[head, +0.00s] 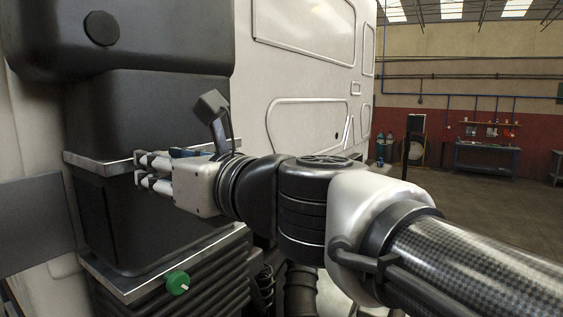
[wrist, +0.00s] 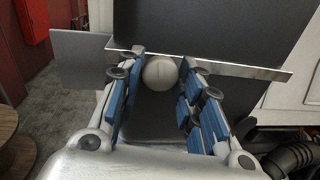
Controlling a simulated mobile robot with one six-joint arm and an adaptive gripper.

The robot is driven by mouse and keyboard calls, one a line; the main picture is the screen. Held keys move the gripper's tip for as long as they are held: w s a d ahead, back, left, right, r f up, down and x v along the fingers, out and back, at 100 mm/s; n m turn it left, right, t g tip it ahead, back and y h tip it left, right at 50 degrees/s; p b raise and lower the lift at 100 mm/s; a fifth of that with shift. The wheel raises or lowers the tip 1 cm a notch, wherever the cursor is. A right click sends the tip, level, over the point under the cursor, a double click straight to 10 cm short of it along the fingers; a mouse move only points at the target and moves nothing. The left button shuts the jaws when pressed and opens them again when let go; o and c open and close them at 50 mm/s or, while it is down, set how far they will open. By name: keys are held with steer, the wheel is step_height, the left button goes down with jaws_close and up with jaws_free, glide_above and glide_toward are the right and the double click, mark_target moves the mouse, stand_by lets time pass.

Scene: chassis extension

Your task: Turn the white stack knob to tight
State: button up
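The white stack knob (wrist: 160,72) is round, with a faint line across its face. It sits at a metal ledge (wrist: 250,71) on the front of the dark stack housing. In the head view my gripper's fingers hide the knob. My gripper (wrist: 161,75) is open, with its blue-padded fingers on either side of the knob. Small gaps seem to show between the pads and the knob. In the head view my gripper (head: 143,170) reaches left to the upper metal ledge (head: 100,163).
A green knob (head: 177,282) sits on the lower metal ledge (head: 135,287), below my gripper. A grey plate (head: 38,222) sticks out to the left of the housing. The white truck cab (head: 290,70) stands behind. Open floor (head: 480,210) lies to the right.

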steer(key=shift+o, duration=1.3)
steer(key=v, duration=1.2)
steer(key=shift+s, duration=0.1)
